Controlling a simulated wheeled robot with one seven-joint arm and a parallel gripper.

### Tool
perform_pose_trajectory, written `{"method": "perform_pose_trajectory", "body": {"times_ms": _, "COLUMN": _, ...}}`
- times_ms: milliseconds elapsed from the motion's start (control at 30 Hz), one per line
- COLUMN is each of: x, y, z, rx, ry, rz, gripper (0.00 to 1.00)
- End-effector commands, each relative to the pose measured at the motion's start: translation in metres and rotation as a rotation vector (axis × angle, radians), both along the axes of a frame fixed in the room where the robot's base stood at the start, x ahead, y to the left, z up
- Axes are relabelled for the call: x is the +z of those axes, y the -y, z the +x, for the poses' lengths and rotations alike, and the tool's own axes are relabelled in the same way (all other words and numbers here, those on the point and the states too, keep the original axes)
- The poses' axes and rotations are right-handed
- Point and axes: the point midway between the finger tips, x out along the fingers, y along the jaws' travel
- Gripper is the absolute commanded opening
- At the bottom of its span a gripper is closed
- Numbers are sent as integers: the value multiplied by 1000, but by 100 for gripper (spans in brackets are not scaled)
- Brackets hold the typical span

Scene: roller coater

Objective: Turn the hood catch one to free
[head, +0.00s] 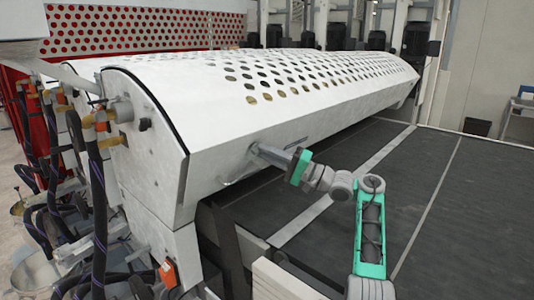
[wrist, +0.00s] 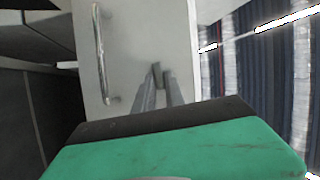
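The hood (head: 270,85) is a long white cover with rows of holes on top, and it looks lowered. My gripper (head: 256,150) is at its lower front face, near the left end. In the wrist view the two grey fingers of my gripper (wrist: 161,74) point at the pale panel, close together at the tips. A small dark piece at the tips may be the hood catch, but I cannot make out its shape or turn. A metal bar handle (wrist: 101,50) is on the panel left of the fingers; it also shows below my gripper in the head view (head: 238,171).
Hoses and fittings (head: 97,190) crowd the machine's left end. A dark flat conveyor bed (head: 400,180) lies below and right of the hood. An orange switch (head: 169,272) is low at the front left.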

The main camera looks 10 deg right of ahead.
Motion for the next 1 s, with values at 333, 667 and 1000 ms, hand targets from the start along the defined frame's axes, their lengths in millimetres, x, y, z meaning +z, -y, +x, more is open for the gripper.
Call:
{"method": "perform_pose_trajectory", "body": {"times_ms": 333, "x": 0, "y": 0, "z": 0, "rx": 0, "ry": 0, "rz": 0, "gripper": 35}}
{"method": "perform_pose_trajectory", "body": {"times_ms": 667, "x": 21, "y": 0, "z": 0, "rx": 0, "ry": 1, "rz": 0, "gripper": 35}}
{"method": "perform_pose_trajectory", "body": {"times_ms": 1000, "x": 39, "y": -1, "z": -12, "rx": 2, "ry": 11, "rz": -2, "gripper": 35}}
